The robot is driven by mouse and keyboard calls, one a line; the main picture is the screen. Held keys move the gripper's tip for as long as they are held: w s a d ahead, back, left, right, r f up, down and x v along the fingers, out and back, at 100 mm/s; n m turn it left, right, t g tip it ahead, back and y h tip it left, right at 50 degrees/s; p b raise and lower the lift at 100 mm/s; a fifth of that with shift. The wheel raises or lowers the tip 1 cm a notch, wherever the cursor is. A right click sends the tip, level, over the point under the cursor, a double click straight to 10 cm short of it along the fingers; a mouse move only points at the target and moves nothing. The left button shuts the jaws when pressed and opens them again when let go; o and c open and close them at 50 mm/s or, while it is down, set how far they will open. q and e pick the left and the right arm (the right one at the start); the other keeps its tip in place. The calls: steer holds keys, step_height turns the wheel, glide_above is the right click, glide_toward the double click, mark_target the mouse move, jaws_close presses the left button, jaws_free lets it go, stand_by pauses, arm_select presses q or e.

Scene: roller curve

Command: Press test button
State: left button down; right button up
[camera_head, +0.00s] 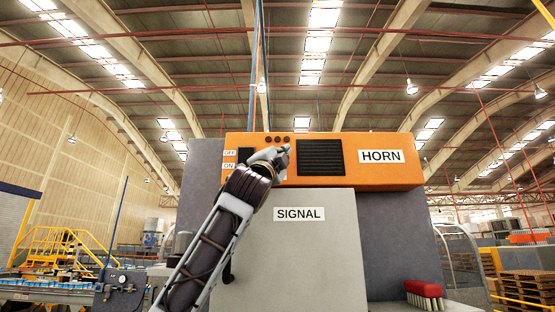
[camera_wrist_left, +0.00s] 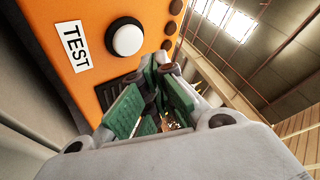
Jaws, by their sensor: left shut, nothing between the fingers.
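The test button is a white round cap in a black ring (camera_wrist_left: 127,39) on an orange box face, beside a white TEST label (camera_wrist_left: 76,47). In the head view the orange box (camera_head: 350,178) carries the HORN label, and my arm hides the button. My left gripper (camera_head: 284,154) is in front of the left part of this box. In the left wrist view its green-padded fingers (camera_wrist_left: 160,75) are shut and empty, with their tips just below and right of the button. A gap shows between tips and button in that picture; the depth is unclear. My right gripper is not in view.
A grey SIGNAL box (camera_head: 300,250) stands below the orange box. A black grille (camera_head: 320,158), small dark round lights (camera_head: 279,140) and OFF/ON labels (camera_head: 229,160) are on the orange face. A red brush (camera_head: 424,294) lies at lower right.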

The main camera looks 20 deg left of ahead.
arm_select(q)
steer(key=shift+w+a, duration=0.15)
steer(key=shift+w, duration=0.5)
steer(key=shift+w+a, duration=0.25)
steer(key=shift+w, duration=0.55)
stand_by(2.6)
steer(key=shift+s, duration=0.1)
steer(key=shift+s+d+f+b, duration=0.15)
steer(key=shift+s+b, duration=0.2)
steer(key=shift+s, duration=0.2)
steer(key=shift+s+d, duration=0.1)
steer(key=shift+s, duration=0.15)
steer(key=shift+s+d+b, duration=0.25)
steer(key=shift+s+b, duration=0.05)
steer(key=shift+s, duration=0.45)
steer(key=shift+s+d+b, duration=0.2)
steer(key=shift+s+b, duration=0.15)
steer(key=shift+s, duration=0.45)
steer(key=shift+s+d+b, duration=0.25)
steer(key=shift+s+b, duration=0.05)
steer(key=shift+s, duration=0.45)
